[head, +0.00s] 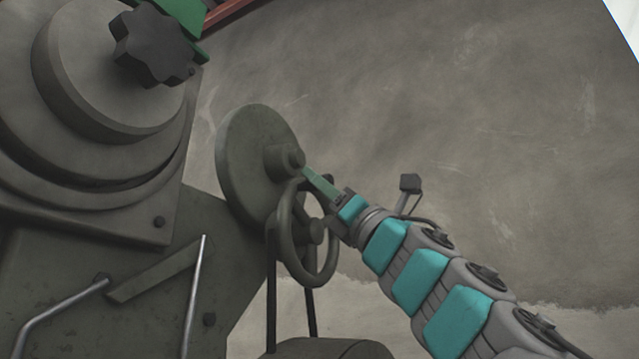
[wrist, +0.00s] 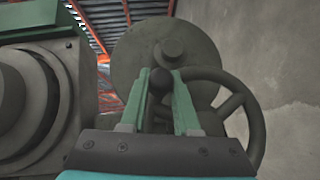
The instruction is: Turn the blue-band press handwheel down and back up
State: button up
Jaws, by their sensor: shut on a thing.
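The handwheel (head: 284,235) is a dark grey-green spoked wheel on the side of the press, below a large round disc (head: 240,165). It also shows in the wrist view (wrist: 257,125), to the right of the jaws. My gripper (head: 310,175) reaches in from the right at the wheel's upper edge. In the wrist view its two green fingers (wrist: 162,88) are shut on a dark rounded part of the handwheel, at the rim. Whether that part is a knob or the rim itself is not clear. No blue band shows on the press in either view.
The press body (head: 110,235) fills the left, with a black lobed knob (head: 155,45) and a bare metal lever (head: 195,290). A dark belt (head: 271,300) runs down below the wheel. A plain wall (head: 470,120) stands behind; the space right of the wheel holds only my arm.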

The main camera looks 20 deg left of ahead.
grip_shut()
dwell(0.8)
